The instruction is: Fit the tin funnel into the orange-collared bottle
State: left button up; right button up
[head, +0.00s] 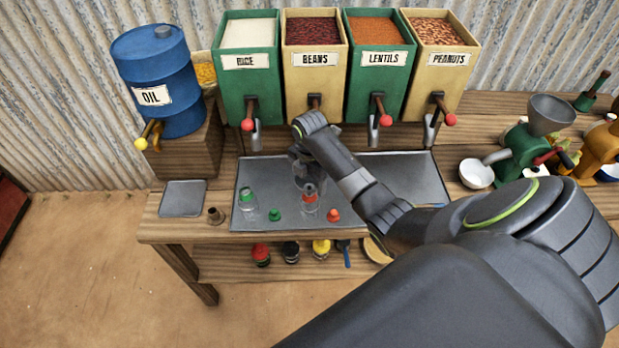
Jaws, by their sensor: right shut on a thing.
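The orange-collared bottle (310,206) is clear and stands upright on the metal tray, its collar an orange-red band near the top. My right gripper (306,168) is directly above it, shut on a grey thing that looks like the tin funnel (311,179). The funnel is small, dark and partly covered by the gripper. It is over the bottle's neck in the picture; I cannot tell whether its spout is inside the neck or just above it. My left gripper is not in view.
A green-collared bottle (248,208), a green cap (274,214) and an orange cap (333,214) are on the tray (262,174). Dispensers with spouts (316,112) stand close behind. A grinder (520,150) stands at the right.

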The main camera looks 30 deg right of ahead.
jog(key=o, duration=1)
jog(key=shift+o, duration=0.7)
jog(key=shift+r+p, duration=0.45)
jog(key=shift+r, duration=3.05)
